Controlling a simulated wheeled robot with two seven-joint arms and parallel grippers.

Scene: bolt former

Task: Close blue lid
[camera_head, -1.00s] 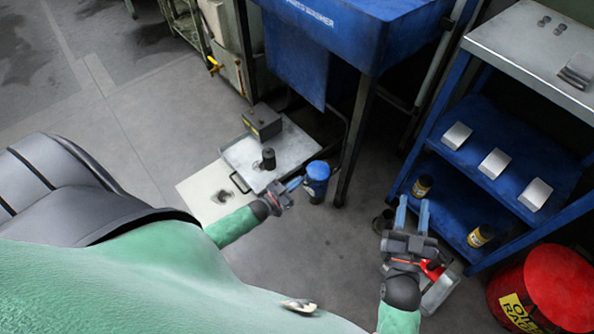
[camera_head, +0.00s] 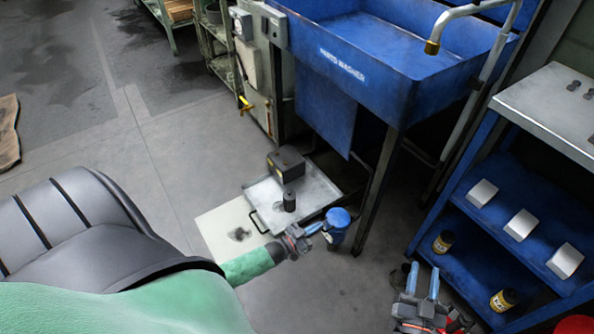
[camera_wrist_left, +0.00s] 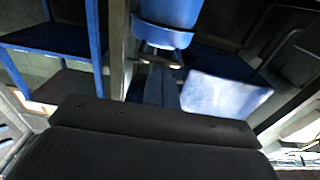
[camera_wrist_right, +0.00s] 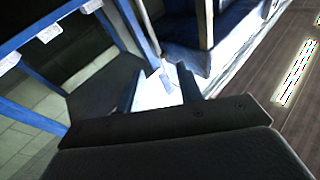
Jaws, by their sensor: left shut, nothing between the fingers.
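A large blue rounded thing (camera_wrist_left: 166,20), likely the can, shows above the left fingers (camera_wrist_left: 160,82) in the left wrist view. My right gripper (camera_head: 424,276) is open and empty at the lower right.
The blue parts washer (camera_head: 370,75) stands behind. A blue shelf (camera_head: 480,245) with bottles is right. Bare floor (camera_head: 310,290) lies in front.

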